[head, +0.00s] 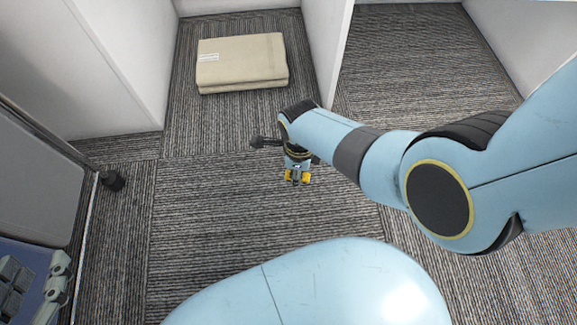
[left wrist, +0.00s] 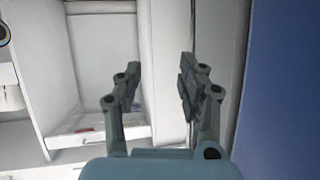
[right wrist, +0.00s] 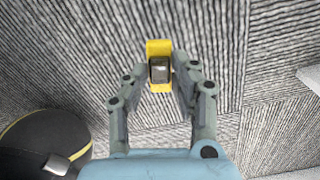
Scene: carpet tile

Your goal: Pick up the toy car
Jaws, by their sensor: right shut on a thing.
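The toy car (right wrist: 159,73) is yellow with a grey part in its middle. In the right wrist view it sits between the two fingertips of my right gripper (right wrist: 160,77), which is shut on it. In the head view the yellow car (head: 305,178) shows just below the end of my right arm, over the carpet; I cannot tell whether it touches the floor. The arm hides most of the right gripper there.
A folded beige cloth (head: 242,62) lies on the carpet (head: 215,205) between white panels (head: 115,70) at the back. The carpet left of the car is clear. A white cabinet (left wrist: 100,60) faces the left wrist camera.

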